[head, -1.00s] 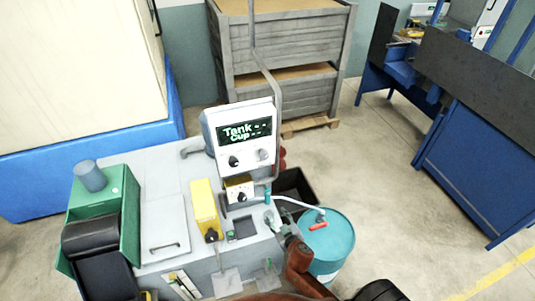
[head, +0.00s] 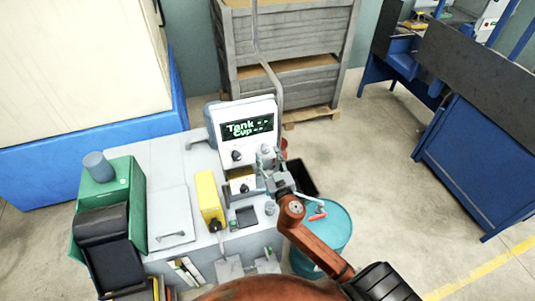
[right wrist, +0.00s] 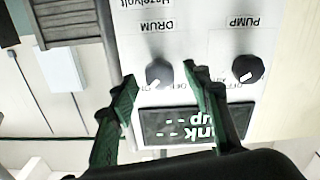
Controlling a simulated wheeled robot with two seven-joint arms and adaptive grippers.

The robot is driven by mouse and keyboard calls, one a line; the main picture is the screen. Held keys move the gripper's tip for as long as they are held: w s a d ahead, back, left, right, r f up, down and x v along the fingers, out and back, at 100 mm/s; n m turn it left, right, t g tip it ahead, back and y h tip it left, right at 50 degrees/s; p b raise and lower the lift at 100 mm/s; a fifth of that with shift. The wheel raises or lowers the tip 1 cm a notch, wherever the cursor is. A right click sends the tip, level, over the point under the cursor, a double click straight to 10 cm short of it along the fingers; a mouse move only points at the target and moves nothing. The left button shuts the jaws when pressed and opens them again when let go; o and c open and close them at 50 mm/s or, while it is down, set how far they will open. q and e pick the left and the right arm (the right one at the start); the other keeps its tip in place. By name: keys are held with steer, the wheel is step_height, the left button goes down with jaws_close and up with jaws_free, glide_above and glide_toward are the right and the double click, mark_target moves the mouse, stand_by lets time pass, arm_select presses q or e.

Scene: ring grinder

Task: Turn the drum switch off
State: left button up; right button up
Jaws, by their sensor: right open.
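In the head view my right gripper (head: 270,157) covers that knob. My left gripper is out of view.
A yellow box (head: 209,196) and a small white switch box (head: 241,186) stand below the panel. A teal barrel (head: 330,235) is to the right, beneath my right arm. A green unit (head: 138,205) is at left. Grey crates (head: 290,45) stand behind.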

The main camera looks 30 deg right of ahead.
steer(key=shift+w+d, duration=0.1)
steer(key=shift+w, duration=0.2)
steer(key=shift+c, duration=0.4)
steer(key=c, duration=1.1)
steer(key=shift+o, duration=0.2)
